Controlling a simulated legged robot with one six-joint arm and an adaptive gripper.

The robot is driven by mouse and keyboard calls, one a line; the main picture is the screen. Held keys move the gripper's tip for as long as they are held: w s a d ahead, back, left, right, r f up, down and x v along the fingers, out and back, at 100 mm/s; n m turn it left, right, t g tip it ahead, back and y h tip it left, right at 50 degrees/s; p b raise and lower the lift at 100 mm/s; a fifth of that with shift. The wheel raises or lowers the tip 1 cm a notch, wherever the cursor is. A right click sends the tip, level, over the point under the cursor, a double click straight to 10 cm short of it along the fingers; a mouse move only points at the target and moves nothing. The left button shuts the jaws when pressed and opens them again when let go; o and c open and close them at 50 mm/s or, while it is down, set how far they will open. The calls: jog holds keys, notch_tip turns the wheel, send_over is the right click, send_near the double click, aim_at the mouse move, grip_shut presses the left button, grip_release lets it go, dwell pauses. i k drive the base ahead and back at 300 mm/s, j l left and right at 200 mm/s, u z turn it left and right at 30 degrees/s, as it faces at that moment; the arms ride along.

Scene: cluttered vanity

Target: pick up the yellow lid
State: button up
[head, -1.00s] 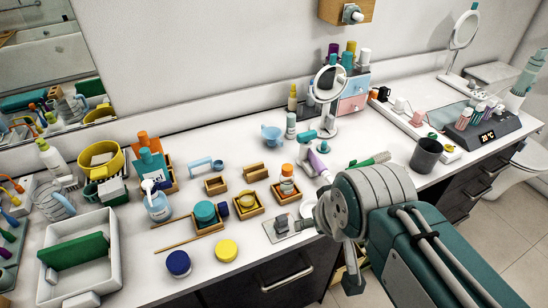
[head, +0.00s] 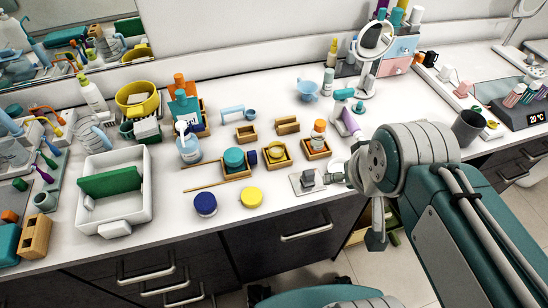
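The yellow lid (head: 251,197) is a small round disc lying flat on the white counter near its front edge. A dark blue lid (head: 205,204) lies just to its left, apart from it. My gripper (head: 360,205) is at the end of my arm, to the right of the yellow lid and well apart from it, by the counter's front edge. My wrist partly hides it, and its finger opening cannot be made out. I see nothing held in it.
Wooden trays with a teal jar (head: 234,158) and an orange-capped bottle (head: 319,134) stand behind the lid. A thin wooden stick (head: 215,188) lies behind the blue lid. A white bin (head: 137,212) is at left. A grey stand (head: 308,180) is between lid and gripper.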

aim_at(251, 197)
jog(key=k+j+z, duration=0.2)
jog(key=k+j, duration=0.75)
jog(key=j, duration=0.15)
